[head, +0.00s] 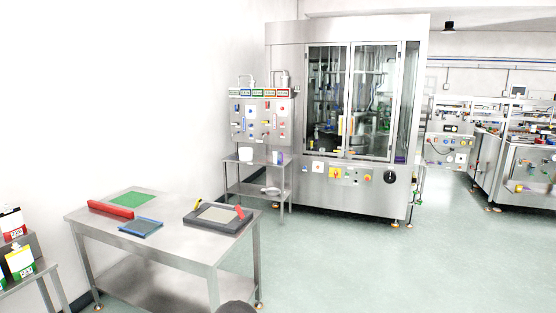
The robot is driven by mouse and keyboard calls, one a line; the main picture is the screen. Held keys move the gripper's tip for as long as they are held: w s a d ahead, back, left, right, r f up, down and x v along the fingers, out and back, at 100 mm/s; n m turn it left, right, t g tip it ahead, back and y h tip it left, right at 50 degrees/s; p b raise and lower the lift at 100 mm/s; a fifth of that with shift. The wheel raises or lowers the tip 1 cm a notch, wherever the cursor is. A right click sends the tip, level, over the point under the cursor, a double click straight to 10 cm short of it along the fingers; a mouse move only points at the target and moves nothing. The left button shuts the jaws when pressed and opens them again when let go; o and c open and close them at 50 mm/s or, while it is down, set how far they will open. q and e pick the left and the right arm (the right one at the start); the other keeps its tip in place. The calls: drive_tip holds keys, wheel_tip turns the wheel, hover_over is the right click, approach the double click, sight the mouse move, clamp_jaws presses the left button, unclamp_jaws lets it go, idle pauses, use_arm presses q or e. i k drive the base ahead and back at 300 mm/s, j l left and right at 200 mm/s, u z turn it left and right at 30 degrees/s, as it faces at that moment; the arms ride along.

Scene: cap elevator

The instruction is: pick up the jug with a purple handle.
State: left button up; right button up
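A small white vessel with a purplish part (278,158) stands on the upper shelf of a steel side stand, left of the big machine. It looks like the jug with a purple handle, but it is too small to be sure. A white tub-like vessel (246,154) stands on the same shelf to its left. Neither of my grippers shows in the head view.
A steel table (165,222) in front holds a red bar (111,210), a green mat (133,199), a blue-framed tray (141,228) and a dark framed plate (217,217). A glass-fronted machine (345,120) stands behind. Green floor (350,265) is clear at the right.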

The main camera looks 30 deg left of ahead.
sight(278, 155)
drive_tip(key=u, duration=0.15)
drive_tip(key=i+u, duration=0.1)
drive_tip(key=i, duration=1.1)
drive_tip(key=i+u, duration=0.1)
drive_tip(key=i, duration=1.1)
drive_tip(key=i+l, duration=0.2)
drive_tip(key=i, duration=1.05)
drive_tip(key=i+j+u, duration=0.1)
drive_tip(key=i+u, duration=0.15)
drive_tip(key=i, duration=0.4)
drive_tip(key=i+u, duration=0.2)
drive_tip(key=i, duration=0.5)
drive_tip(key=i+l+u, duration=0.25)
drive_tip(key=i, duration=0.4)
